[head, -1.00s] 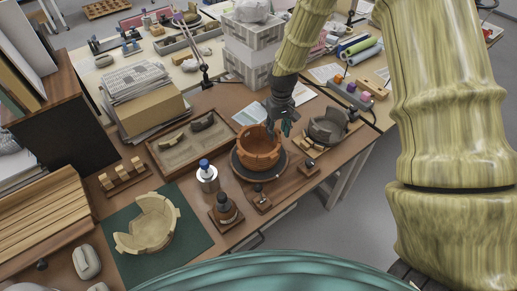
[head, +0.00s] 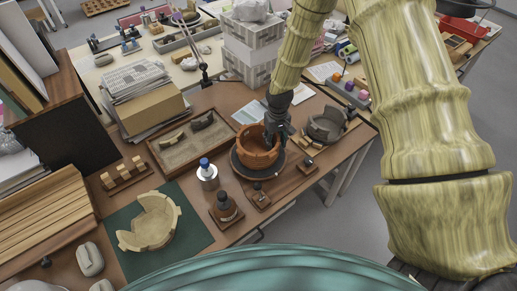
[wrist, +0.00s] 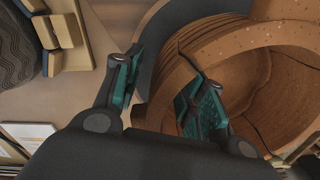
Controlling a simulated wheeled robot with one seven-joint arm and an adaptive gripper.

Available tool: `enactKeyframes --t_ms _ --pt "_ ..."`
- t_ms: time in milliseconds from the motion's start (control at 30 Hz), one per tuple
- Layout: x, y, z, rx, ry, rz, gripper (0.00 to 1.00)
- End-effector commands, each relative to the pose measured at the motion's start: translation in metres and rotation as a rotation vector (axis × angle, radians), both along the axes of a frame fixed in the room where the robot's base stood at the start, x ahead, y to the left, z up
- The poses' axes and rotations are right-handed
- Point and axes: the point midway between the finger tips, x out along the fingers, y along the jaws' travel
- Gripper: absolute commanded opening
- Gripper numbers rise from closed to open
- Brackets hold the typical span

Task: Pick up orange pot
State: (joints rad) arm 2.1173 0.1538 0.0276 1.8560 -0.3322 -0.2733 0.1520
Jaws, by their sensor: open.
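The orange pot (head: 257,159), an open bowl with a broken, stepped rim, stands on a dark round turntable (head: 240,171) on the brown table. My gripper (head: 273,138) is over the pot's far right rim in the head view. In the wrist view, my gripper (wrist: 160,92) is open, with its two green-padded fingers apart. The right finger overlaps the mouth of the pot (wrist: 290,38), and the left finger is outside it, so the near wall lies between them. I cannot tell whether either finger touches the wall. The fingertips are partly hidden in the head view.
A grey broken pot (head: 327,125) stands close to the right. A sherd tray (head: 165,160) lies left. A pale pot (head: 150,225) sits on a green mat (head: 195,236).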

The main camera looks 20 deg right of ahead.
Motion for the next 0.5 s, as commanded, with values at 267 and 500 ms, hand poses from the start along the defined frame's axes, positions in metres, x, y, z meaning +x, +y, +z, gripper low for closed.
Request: enactKeyframes --t_ms 267,500 --pt "-0.0001 0.0000 0.0000 0.000 0.000 0.000 0.19" --pt "-0.0001 0.0001 0.0000 0.000 0.000 0.000 0.00"
